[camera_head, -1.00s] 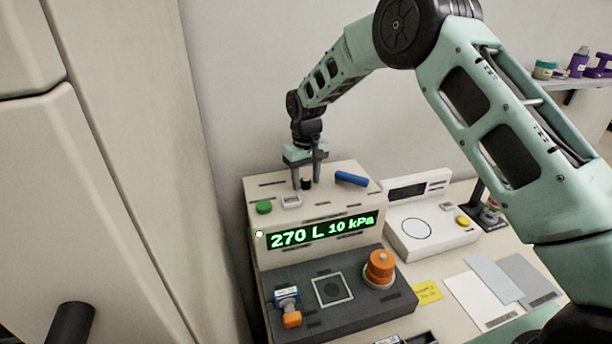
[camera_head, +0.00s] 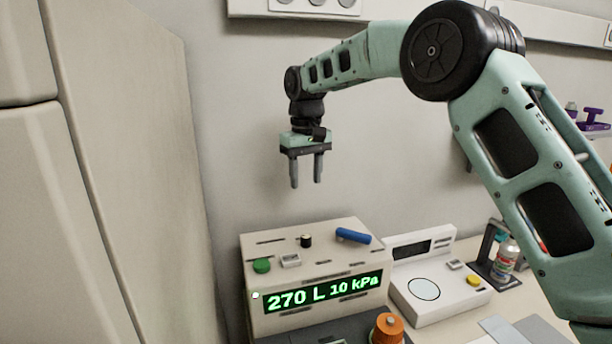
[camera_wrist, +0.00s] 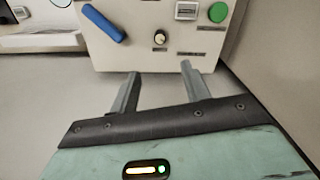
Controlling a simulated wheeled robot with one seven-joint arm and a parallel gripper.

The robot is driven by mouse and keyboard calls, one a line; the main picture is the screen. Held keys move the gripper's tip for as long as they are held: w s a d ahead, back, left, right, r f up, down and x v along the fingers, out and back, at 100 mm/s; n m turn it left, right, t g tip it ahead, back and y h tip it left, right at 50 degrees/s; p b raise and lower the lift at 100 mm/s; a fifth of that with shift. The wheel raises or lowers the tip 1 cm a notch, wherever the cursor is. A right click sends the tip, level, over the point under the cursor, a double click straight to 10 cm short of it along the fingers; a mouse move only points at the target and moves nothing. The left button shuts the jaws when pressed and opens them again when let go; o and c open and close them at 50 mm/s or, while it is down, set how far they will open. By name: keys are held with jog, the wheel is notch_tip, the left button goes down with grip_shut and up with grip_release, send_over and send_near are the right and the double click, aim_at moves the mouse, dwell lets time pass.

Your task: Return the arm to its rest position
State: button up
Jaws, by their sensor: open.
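My gripper (camera_head: 306,171) is open and empty, fingers pointing down, in the air above the particle classifier (camera_head: 250,318). Its two fingers also show in the wrist view (camera_wrist: 158,85). The classifier is a beige box with a lit green display (camera_head: 322,292) reading 270 L 10 kPa. On its top are a black knob (camera_head: 306,241), a blue lever (camera_head: 353,236), a green button (camera_head: 262,265) and a small counter (camera_head: 290,261). The gripper touches none of them. The lower front of the classifier is cut off by the frame.
A white scale-like device (camera_head: 440,297) stands right of the classifier, with a bottle (camera_head: 505,259) in a dark stand beyond it. An orange knob (camera_head: 387,329) is at the bottom edge. A tall beige cabinet (camera_head: 110,170) fills the left. A wall panel (camera_head: 300,8) is above.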

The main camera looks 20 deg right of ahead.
jog(key=shift+r, duration=0.4)
jog(key=s+a+n+y, duration=0.1)
jog(key=s+a, duration=0.3)
jog(key=s, duration=0.3)
jog(key=s+a+n, duration=0.1)
jog(key=s+a, duration=0.3)
jog(key=s, duration=0.2)
jog(key=s+f+n, duration=0.1)
jog(key=s+f, duration=0.2)
jog(key=s, duration=0.7)
jog(key=s+d+f+n, duration=0.1)
jog(key=s+f, duration=0.2)
jog(key=s, duration=0.6)
jog(key=s+f+n, duration=0.1)
jog(key=s+f, duration=0.2)
jog(key=s, duration=0.7)
jog(key=shift+s+d, duration=0.3)
jog(key=shift+d, duration=0.1)
dwell(3.0)
